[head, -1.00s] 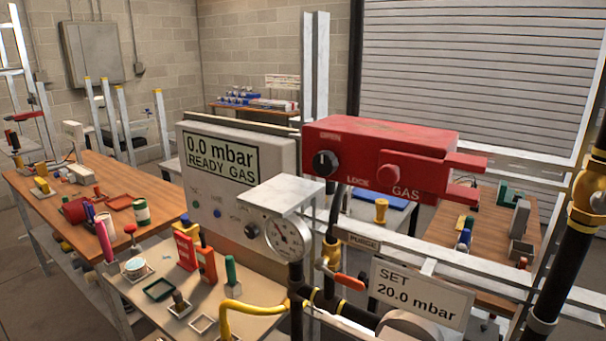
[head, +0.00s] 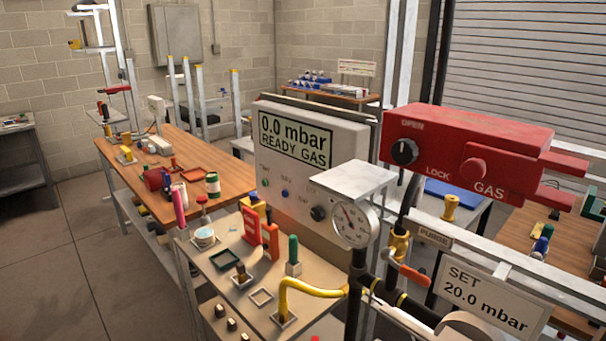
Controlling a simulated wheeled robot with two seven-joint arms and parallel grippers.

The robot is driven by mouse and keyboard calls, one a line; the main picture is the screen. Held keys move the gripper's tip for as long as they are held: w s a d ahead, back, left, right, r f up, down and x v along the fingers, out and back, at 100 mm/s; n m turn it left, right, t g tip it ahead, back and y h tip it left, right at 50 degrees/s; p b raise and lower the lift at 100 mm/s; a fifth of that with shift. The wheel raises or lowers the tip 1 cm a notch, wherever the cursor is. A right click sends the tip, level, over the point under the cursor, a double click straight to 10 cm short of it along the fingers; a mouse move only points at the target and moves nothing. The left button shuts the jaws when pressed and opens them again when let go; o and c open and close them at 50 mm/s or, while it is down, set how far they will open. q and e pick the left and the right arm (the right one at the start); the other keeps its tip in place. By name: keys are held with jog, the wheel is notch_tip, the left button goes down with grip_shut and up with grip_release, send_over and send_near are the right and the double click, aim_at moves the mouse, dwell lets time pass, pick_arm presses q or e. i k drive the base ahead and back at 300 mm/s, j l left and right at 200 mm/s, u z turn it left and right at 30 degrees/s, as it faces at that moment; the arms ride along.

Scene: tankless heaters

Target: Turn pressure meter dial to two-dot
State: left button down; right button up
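The pressure meter (head: 345,140) is a pale box whose screen reads "0.0 mbar READY GAS". A black dial (head: 318,213) sits at the lower right of its front face. A green and a blue button are to the left of the dial. Markings around the dial are too small to read, so I cannot tell its setting or find the two dots. Neither gripper is in view.
A white shelf plate (head: 348,180) and a round gauge (head: 356,224) stand close to the dial's right. A red gas box (head: 465,150), dark pipes and a yellow hose (head: 310,288) are nearby. A cluttered bench (head: 225,285) lies below. Open floor is at left.

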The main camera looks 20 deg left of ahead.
aim_at(317, 215)
jog(key=k+j+u, duration=0.2)
jog(key=j, duration=0.8)
jog(key=j+u, duration=0.2)
jog(key=j, duration=0.8)
